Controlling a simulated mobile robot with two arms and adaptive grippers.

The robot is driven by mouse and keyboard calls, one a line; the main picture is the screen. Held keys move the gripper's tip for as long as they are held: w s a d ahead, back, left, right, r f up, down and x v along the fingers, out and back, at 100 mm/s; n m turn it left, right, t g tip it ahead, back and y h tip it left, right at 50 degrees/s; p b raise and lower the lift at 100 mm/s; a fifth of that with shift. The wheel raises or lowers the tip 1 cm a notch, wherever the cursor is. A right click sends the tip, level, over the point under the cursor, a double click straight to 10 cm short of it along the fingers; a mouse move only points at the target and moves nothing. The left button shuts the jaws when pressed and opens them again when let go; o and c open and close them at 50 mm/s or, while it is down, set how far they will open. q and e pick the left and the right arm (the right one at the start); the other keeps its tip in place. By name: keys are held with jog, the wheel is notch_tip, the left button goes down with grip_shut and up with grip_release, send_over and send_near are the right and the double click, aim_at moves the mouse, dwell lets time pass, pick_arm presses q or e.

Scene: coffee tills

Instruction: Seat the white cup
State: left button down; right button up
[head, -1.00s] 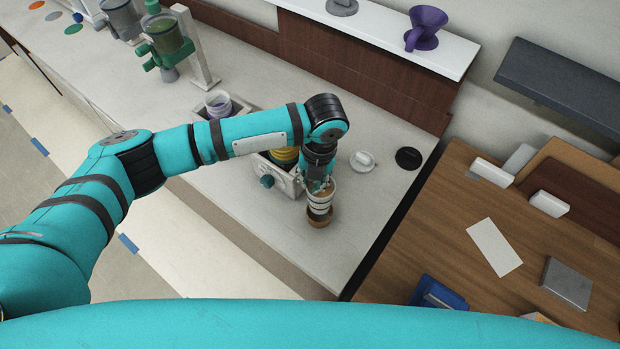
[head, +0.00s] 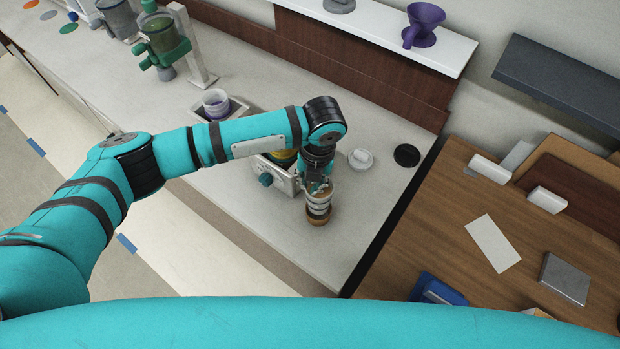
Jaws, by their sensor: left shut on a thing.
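My right gripper is not in view.
A white machine with a teal knob (head: 265,180) stands just left of the cup. A white lid (head: 361,159) and a black lid (head: 407,155) lie behind it to the right. A lavender cup (head: 216,103) stands in a tray. The counter ends at a dark gap before the wooden table (head: 400,270).

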pick_arm(q)
jog(key=shift+f+b, duration=1)
jog(key=shift+f, duration=0.8)
jog(key=shift+f+b, duration=0.75)
jog(key=shift+f, duration=0.6)
jog(key=c, duration=1.2)
grip_release()
jog(key=o, duration=0.4)
